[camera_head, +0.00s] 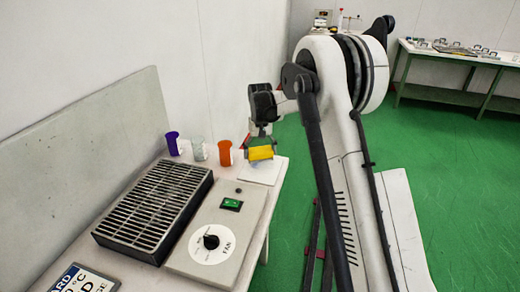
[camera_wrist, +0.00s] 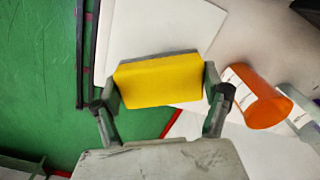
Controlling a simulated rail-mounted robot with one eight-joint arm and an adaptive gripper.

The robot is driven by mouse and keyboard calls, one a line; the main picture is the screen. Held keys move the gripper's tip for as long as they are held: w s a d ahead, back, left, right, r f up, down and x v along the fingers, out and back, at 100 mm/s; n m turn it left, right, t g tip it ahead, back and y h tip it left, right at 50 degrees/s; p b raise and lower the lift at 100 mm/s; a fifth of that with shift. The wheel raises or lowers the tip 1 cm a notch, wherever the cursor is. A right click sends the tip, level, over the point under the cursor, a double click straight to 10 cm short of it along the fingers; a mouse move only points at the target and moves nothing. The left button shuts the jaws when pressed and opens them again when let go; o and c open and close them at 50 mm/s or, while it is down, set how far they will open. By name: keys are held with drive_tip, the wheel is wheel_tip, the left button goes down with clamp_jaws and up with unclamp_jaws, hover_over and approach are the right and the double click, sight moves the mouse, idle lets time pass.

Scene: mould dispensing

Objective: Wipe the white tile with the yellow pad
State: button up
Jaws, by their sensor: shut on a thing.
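The yellow pad (camera_wrist: 160,81) is between the two fingers of my gripper (camera_wrist: 163,90) in the wrist view, gripped at its two ends. It has a grey strip along one long edge. The white tile (camera_head: 259,174) lies flat at the table's right end. In the wrist view the tile (camera_wrist: 165,27) shows beyond the pad, which covers part of it. I cannot tell whether the pad touches the tile.
An orange cup (camera_head: 225,153) stands close left of my gripper; a clear cup (camera_head: 198,148) and a purple cup (camera_head: 172,143) stand further left. A black slatted grille (camera_head: 155,205) and a fan control panel (camera_head: 215,238) fill the front. The table's right edge is close to the tile.

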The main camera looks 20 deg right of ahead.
sight(260, 160)
wheel_tip(260, 160, down, 3)
drive_tip(key=shift+r+b, duration=0.2)
drive_tip(key=shift+b, duration=0.2)
drive_tip(key=shift+f, duration=0.65)
drive_tip(key=shift+w+a+r+p, duration=0.15)
drive_tip(key=shift+w+a, duration=0.2)
drive_tip(key=shift+a, duration=0.2)
drive_tip(key=shift+w+a+f+p, duration=0.15)
drive_tip(key=shift+w+a, duration=0.15)
drive_tip(key=shift+a, duration=0.2)
drive_tip(key=shift+c, duration=0.6)
drive_tip(key=shift+w+a+r, duration=0.2)
drive_tip(key=shift+w+a, duration=0.2)
drive_tip(key=shift+a, duration=0.2)
drive_tip(key=shift+r+p, duration=0.2)
drive_tip(key=shift+p, duration=0.35)
drive_tip(key=shift+s+d+f+b, duration=0.45)
drive_tip(key=shift+s+d+b, duration=0.05)
drive_tip(key=shift+d, duration=0.2)
drive_tip(key=shift+s+d+r, duration=0.2)
drive_tip(key=shift+s+d, duration=0.15)
drive_tip(key=shift+d, duration=0.25)
drive_tip(key=r, duration=0.3)
drive_tip(key=shift+s+d+p, duration=0.25)
drive_tip(key=shift+d+p, duration=0.05)
drive_tip(key=shift+d, duration=0.05)
drive_tip(key=shift+r+p, duration=0.9)
drive_tip(key=shift+r, duration=1.6)
